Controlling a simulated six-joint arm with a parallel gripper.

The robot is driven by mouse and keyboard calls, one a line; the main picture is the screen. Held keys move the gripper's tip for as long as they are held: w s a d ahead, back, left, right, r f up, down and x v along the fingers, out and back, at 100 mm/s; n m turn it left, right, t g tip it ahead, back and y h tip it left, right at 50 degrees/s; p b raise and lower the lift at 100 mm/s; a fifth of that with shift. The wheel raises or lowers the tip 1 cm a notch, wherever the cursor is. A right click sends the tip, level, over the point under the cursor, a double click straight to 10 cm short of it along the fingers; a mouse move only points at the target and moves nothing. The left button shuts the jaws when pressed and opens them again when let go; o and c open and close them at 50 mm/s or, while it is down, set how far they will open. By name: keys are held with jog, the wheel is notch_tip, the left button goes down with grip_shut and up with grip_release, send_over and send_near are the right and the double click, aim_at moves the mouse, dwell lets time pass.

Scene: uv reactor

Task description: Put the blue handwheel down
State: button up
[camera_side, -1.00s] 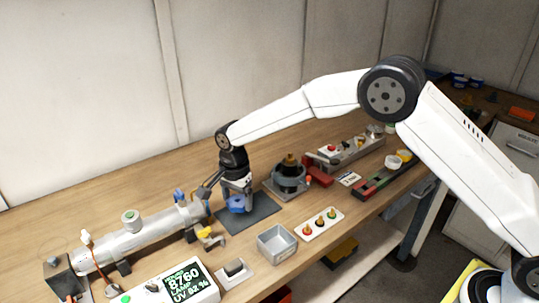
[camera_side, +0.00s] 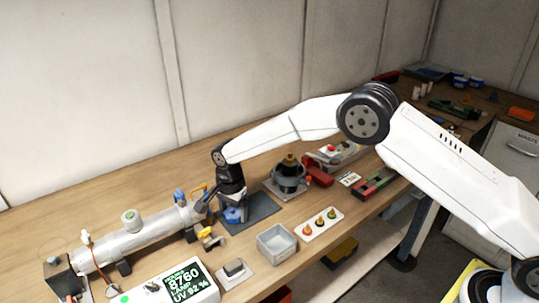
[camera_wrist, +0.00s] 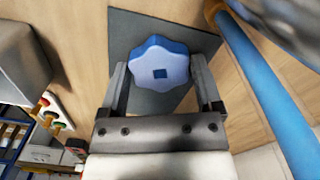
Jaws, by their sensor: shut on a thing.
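The blue handwheel (camera_side: 233,215) is a lobed knob, seen low over the dark grey mat in the side view. In the wrist view the handwheel (camera_wrist: 160,65) shows its face with a square dark hole in the middle. My gripper (camera_side: 232,208) points down over the mat and is shut on the handwheel, with a finger on each side of it. The dark grey mat (camera_side: 264,207) lies flat on the bench and also shows behind the wheel in the wrist view (camera_wrist: 130,30). I cannot tell whether the wheel touches the mat.
The reactor tube (camera_side: 150,233) with a yellow-handled valve (camera_side: 211,239) lies close left of the mat. A grey open bin (camera_side: 277,245) stands in front. A dark round fixture (camera_side: 289,178) and a white tray of several colored fittings (camera_side: 320,224) stand to the right.

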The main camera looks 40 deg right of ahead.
jog(key=shift+f, duration=0.2)
jog(key=o, duration=0.9)
jog(key=shift+o, duration=0.2)
jog(key=shift+r, duration=0.2)
notch_tip(320, 180, up, 12)
jog(key=shift+d, duration=0.1)
dwell(0.5)
